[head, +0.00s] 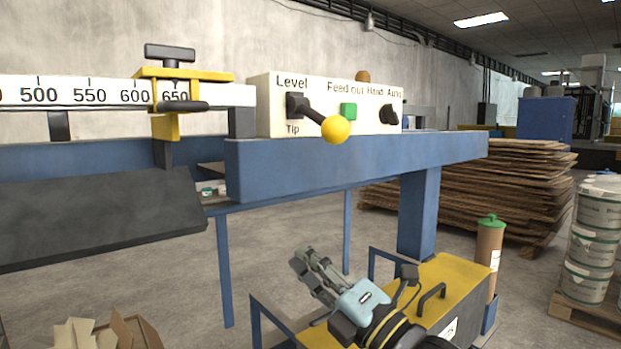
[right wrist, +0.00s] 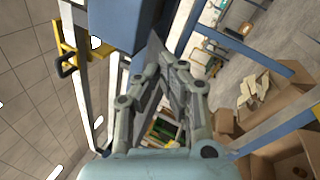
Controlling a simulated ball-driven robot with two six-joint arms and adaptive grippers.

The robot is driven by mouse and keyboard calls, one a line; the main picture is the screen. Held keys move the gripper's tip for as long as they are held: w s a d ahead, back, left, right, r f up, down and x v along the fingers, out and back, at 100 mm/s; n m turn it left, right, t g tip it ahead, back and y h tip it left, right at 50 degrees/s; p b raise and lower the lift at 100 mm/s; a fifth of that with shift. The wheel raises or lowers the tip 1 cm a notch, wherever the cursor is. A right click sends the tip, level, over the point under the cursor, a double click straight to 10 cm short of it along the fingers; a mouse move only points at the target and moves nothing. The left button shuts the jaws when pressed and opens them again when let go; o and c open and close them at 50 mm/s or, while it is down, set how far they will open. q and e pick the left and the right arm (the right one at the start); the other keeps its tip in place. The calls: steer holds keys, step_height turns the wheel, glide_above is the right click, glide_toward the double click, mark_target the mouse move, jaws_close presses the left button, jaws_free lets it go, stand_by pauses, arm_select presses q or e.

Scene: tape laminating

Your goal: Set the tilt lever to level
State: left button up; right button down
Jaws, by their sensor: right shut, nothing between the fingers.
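The tilt lever (head: 322,124) has a black arm and a yellow ball knob. It sits on the white control panel (head: 262,105), between the printed words "Level" above and "Tip" below. Its arm points right and slightly down from its black base, with the knob lower than the base. My right gripper (head: 305,258) is below the panel and the blue beam, well apart from the lever. Its fingers are shut and empty, and they also show in the right wrist view (right wrist: 163,55). The lever cannot be made out in the right wrist view. My left gripper is not in view.
A green button (head: 349,110) and a black selector knob (head: 389,111) share the panel. The blue beam (head: 350,165) runs under it. A yellow stop clamp (head: 165,125) sits on the scale at left. A stack of boards (head: 500,185) stands behind at right.

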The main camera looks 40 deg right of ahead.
mark_target(321, 117)
steer(key=s+r+n+t+y, duration=0.3)
steer(key=r+n+y, duration=0.4)
steer(key=n, duration=0.4)
steer(key=shift+s+d+y, duration=0.2)
steer(key=shift+d+y, duration=0.05)
steer(key=shift+y, duration=0.15)
steer(key=shift+r, duration=0.15)
steer(key=w+r+p, duration=0.3)
steer(key=r+p, duration=0.1)
steer(key=r, duration=0.4)
steer(key=shift+w+r, duration=0.3)
steer(key=shift+w, duration=0.1)
steer(key=shift+d, duration=0.1)
